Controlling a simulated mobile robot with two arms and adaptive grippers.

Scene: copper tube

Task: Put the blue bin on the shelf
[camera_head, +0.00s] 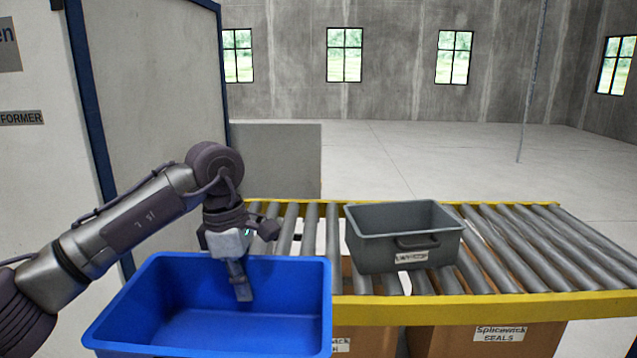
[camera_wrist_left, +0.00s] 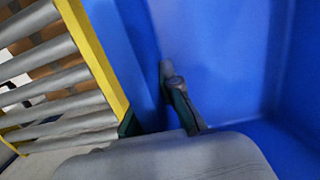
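The blue bin (camera_head: 200,325) is upright and empty as far as I see, at the bottom of the head view, its front cut off. Its inside also shows in the left wrist view (camera_wrist_left: 225,60). My left gripper (camera_head: 240,285) points down at the bin's far wall, near the middle of the rim. One finger is inside the bin and the other is on the outer side, with the blue wall clamped between them in the left wrist view (camera_wrist_left: 155,122). What is under the bin is hidden. My right gripper is out of view. I cannot make out a shelf.
A roller conveyor with a yellow frame (camera_head: 480,309) runs behind and right of the bin. A grey bin (camera_head: 375,250) stands on it. Cardboard boxes (camera_head: 540,340) are beneath. A tall white cabinet (camera_head: 150,90) stands at the left.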

